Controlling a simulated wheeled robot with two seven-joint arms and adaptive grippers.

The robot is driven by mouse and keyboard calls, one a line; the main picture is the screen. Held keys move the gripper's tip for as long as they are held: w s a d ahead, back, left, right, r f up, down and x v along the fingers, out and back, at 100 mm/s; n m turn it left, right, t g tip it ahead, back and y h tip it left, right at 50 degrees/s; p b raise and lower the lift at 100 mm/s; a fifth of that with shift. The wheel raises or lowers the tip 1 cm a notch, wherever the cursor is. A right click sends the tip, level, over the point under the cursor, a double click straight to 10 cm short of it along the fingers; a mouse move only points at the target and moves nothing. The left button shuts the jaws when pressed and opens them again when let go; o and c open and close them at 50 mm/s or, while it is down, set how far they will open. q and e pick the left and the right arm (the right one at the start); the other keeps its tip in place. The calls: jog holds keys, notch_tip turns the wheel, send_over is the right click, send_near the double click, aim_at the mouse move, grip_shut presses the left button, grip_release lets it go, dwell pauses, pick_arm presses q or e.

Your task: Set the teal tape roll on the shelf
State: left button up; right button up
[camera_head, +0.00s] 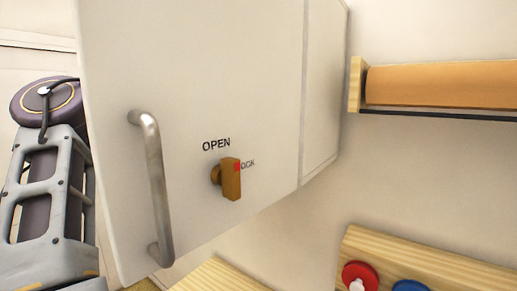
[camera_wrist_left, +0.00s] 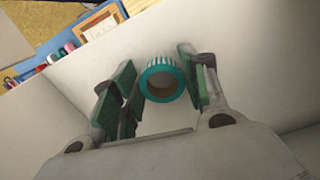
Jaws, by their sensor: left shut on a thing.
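The teal tape roll (camera_wrist_left: 162,79), a ring with a striped teal and white rim, sits between the green-padded fingers of my left gripper (camera_wrist_left: 160,80) in the left wrist view. The gripper is shut on it. In the head view neither the roll nor a gripper shows. A shelf-like piece (camera_head: 440,84) with a pale wood end and an orange surface is fixed to the wall at the upper right; its full shape is cut off. My right gripper is out of view.
A large white cabinet (camera_head: 230,80) with a metal handle (camera_head: 155,185) and a brown knob (camera_head: 229,178) fills the middle. A wood board (camera_head: 400,255) with red (camera_head: 360,276) and blue round things is lower right. A blue tray (camera_wrist_left: 62,42) shows in the wrist view.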

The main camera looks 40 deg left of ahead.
pick_arm(q)
jog(key=o, duration=0.8)
jog(key=shift+r, duration=0.1)
jog(key=shift+r, duration=3.75)
